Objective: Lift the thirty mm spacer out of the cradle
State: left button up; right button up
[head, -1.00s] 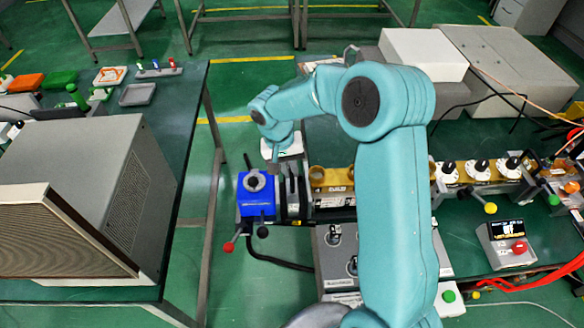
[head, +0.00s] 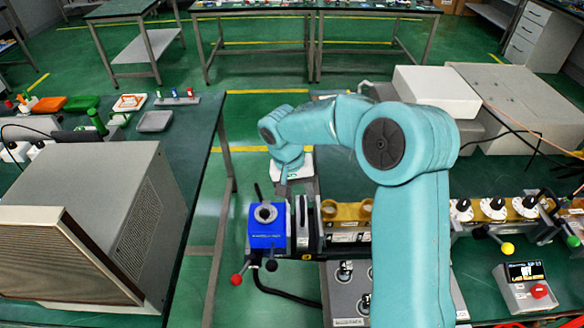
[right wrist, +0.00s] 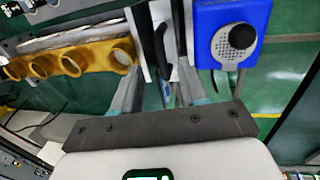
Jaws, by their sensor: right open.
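I cannot tell for sure which part is the thirty mm spacer. Upright grey and black plates (head: 303,226) stand between a blue block (head: 267,225) and a yellow part with round openings (head: 345,212), in what may be the cradle. My right gripper (right wrist: 160,80) is open, its two fingers pointing at these plates. In the right wrist view a dark upright piece (right wrist: 162,45) shows between the fingers, with the blue block (right wrist: 232,35) to the right and the yellow part (right wrist: 75,62) to the left. In the head view the fingers are hard to make out. My left gripper is out of view.
A large grey cabinet (head: 110,215) stands on the left table. A red-knobbed lever (head: 237,279) sticks out below the blue block. White dials (head: 492,208) and a small display box (head: 525,285) are at the right. Open floor lies between the tables.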

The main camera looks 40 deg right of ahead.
notch_tip(320, 180, up, 13)
jog(key=w+a, duration=0.1)
jog(key=a, duration=0.1)
jog(key=shift+w+f, duration=0.2)
jog(key=shift+w, duration=0.1)
dwell(0.3)
